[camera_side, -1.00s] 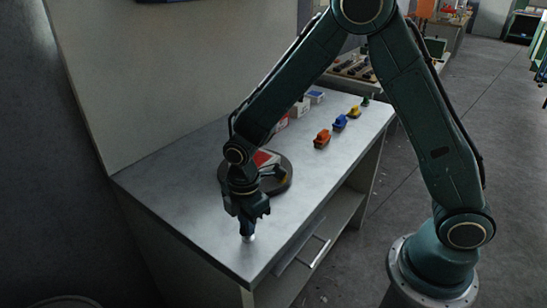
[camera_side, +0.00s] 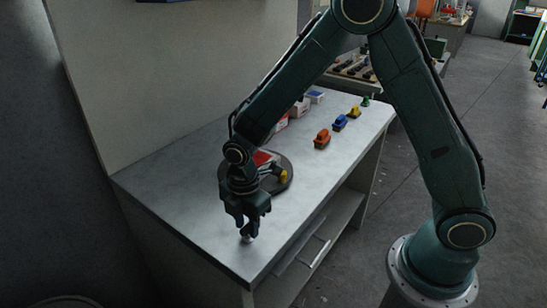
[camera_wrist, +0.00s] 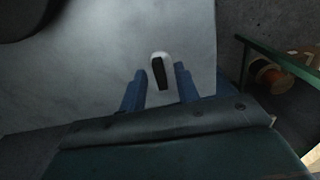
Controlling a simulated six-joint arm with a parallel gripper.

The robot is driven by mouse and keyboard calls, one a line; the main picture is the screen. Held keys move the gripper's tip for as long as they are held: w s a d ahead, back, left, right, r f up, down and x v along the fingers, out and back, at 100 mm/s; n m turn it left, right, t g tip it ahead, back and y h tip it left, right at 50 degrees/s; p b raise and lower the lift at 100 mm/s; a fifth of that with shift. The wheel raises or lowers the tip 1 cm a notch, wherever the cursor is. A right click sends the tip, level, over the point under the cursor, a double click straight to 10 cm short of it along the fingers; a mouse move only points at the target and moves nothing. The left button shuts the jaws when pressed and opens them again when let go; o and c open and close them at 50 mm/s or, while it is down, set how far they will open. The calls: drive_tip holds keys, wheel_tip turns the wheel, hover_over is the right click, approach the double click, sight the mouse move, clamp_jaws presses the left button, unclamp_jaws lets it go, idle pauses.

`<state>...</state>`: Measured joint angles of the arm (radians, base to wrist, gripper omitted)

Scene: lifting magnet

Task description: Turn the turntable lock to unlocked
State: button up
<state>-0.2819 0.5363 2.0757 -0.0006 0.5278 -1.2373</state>
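The turntable (camera_side: 285,187), a dark round disc with red and pale parts on it, sits on the grey bench behind my gripper and is partly hidden by my arm. A yellow part (camera_side: 283,175) shows at its right side. A small white knob (camera_side: 248,238), seemingly the lock, stands on the bench in front of it. In the wrist view the knob (camera_wrist: 155,62) is pale with a black mark. My gripper (camera_side: 246,230) points down over it.
Orange (camera_side: 322,139), blue (camera_side: 340,123) and yellow (camera_side: 354,112) small blocks stand in a row along the bench's right side. White and red boxes (camera_side: 300,108) stand behind. A wall bounds the bench's far left.

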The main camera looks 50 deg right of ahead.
sight(247, 226)
wheel_tip(247, 226, up, 14)
idle(1.0)
drive_tip(key=shift+f, duration=0.1)
drive_tip(key=s+d+r+m+t, duration=0.2)
drive_tip(key=s+d+r+m, duration=0.3)
drive_tip(key=s+m, duration=0.3)
drive_tip(key=s+d+r+m+t, duration=0.3)
drive_tip(key=s+d+r+m, duration=0.2)
drive_tip(key=s+m, duration=0.4)
drive_tip(key=s+d, duration=0.1)
drive_tip(key=s, duration=0.2)
drive_tip(key=shift+t, duration=0.3)
